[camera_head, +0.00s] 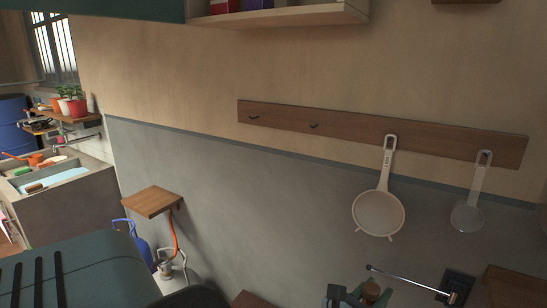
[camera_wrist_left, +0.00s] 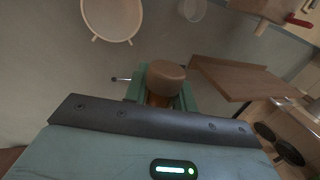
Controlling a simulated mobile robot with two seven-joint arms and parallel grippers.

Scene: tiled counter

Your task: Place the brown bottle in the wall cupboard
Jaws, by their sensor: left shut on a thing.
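The brown bottle (camera_wrist_left: 165,80) shows its rounded brown top between the green fingers of my left gripper (camera_wrist_left: 160,97) in the left wrist view. The gripper is shut on it. The bottle's lower part is hidden. The wall cupboard (camera_head: 290,17) is at the top of the head view, with its lower shelf edge and several boxes inside showing. The gripper is well below it. My right gripper is not in view.
A wooden hook rail (camera_head: 350,127) on the wall carries a white strainer (camera_head: 378,212) and a smaller strainer (camera_head: 467,217). A small wooden shelf (camera_head: 153,201) juts out at left. A metal rod on a dark wall mount (camera_head: 457,286) is right of the gripper.

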